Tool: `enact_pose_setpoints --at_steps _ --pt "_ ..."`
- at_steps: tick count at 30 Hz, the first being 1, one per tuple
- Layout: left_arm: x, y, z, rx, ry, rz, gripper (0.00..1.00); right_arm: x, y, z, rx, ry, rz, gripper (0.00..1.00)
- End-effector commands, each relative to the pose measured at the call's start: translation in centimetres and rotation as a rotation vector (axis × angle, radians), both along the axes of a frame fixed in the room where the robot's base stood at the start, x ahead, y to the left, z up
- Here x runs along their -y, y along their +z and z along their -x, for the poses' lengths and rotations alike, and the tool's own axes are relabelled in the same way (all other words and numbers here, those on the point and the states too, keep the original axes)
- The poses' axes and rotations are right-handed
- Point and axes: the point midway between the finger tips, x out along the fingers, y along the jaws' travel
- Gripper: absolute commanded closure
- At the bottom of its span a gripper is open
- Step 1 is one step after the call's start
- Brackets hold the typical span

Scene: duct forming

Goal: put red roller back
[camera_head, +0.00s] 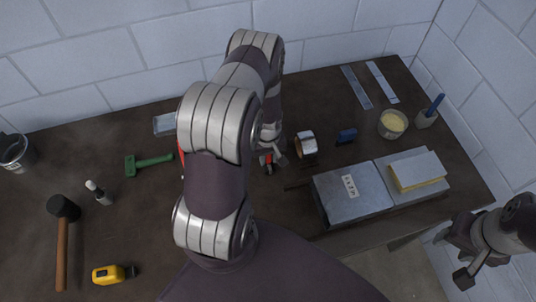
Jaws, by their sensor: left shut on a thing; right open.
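My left gripper (271,160) is over the middle of the dark table, shut on a small red thing (267,158), which I take to be the red roller. Only a little red shows between the fingers; the rest is hidden by the gripper and arm. I cannot tell whether it touches the table. My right gripper (462,260) is open and empty at the lower right, beyond the table's front edge.
Left are a green-handled tool (150,163), mallet (62,240) and yellow tape measure (110,274). Right of my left gripper are a tape roll (306,143), blue item (347,136) and metal-topped box (350,192). My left arm hides the middle; another red edge (181,150) shows beside it.

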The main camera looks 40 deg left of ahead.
Motion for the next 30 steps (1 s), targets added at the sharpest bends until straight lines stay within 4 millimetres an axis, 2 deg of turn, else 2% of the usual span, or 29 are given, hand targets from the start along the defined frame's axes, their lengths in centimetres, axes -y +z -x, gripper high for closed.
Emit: enact_pose_setpoints --at_steps 7,8,10,18,22,26,30 --pt "0.0 -0.4 0.0 0.000 0.000 0.000 1.00 0.0 -0.5 0.0 0.000 0.000 0.000 0.52" --pt "0.0 -0.4 0.0 -0.001 0.000 0.001 0.68 0.0 -0.4 0.0 0.000 0.000 0.000 0.52" --pt "0.0 -0.3 0.0 -0.001 0.000 0.001 0.45 0.0 -0.3 0.0 0.000 0.000 0.000 0.52" --pt "0.0 -0.2 0.0 -0.001 0.000 0.001 0.45 0.0 -0.3 0.0 0.000 0.000 0.000 0.52" --pt "0.0 0.5 -0.1 0.001 0.000 -0.001 0.45 0.0 -0.3 0.0 0.000 0.000 0.000 0.52" --pt "-0.1 2.8 -0.2 0.005 0.000 -0.001 0.45 0.0 -1.1 0.0 0.000 0.000 0.000 0.52" --pt "-0.1 6.3 -0.2 0.005 0.000 -0.002 0.45 0.0 -2.0 0.0 0.000 0.000 0.000 0.52"
